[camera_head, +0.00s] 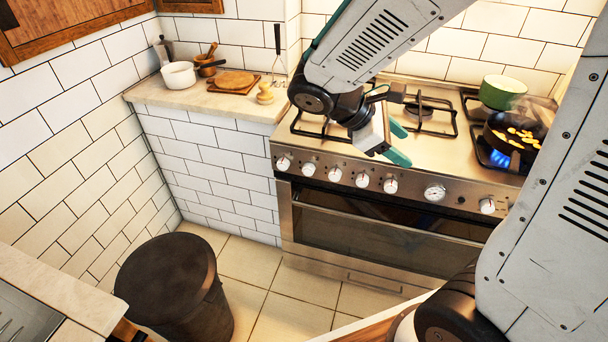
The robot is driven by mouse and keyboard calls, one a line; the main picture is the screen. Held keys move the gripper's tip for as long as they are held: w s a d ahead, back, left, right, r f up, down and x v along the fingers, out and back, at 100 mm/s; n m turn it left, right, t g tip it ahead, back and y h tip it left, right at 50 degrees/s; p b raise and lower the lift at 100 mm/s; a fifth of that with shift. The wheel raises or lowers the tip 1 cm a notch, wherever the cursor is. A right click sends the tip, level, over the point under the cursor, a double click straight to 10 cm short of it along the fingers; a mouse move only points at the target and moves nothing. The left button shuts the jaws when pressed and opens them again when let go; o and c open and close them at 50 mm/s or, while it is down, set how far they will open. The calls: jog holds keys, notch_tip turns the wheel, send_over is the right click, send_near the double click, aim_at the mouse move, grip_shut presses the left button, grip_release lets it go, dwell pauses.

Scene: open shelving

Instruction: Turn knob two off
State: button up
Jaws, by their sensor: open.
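The stove (380,215) has a row of white knobs along its steel front panel. Counting from the left, the second knob (308,169) stands left of my gripper; no number can be read on it. The first knob (283,162) is to its left and the third knob (335,174) to its right. The knobs' exact pointer angles are too small to tell. A blue flame (499,159) burns at the right front burner, under a dark frying pan (514,134) with food. My gripper (398,144), with teal fingers, is open and empty above the stove front, apart from the knobs.
A green pot (502,92) stands on the back right burner. A white pot (179,75) and wooden board (234,81) rest on the left counter. A dark round bin (175,285) stands on the floor at left. Tiled floor before the stove is partly clear.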

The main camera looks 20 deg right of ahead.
jog(key=w+a+f+n+t+h, duration=0.25)
jog(key=w+f+n+h, duration=0.3)
jog(key=w+n, duration=0.3)
jog(key=n+t+y, duration=0.4)
jog(key=n+t, duration=1)
jog(key=n, duration=0.4)
send_near(306, 172)
jog(key=w, duration=0.2)
jog(key=shift+g+h, duration=0.25)
jog(key=x, duration=0.7)
jog(key=shift+d, duration=0.5)
jog(key=shift+s, duration=0.1)
jog(key=c, duration=1)
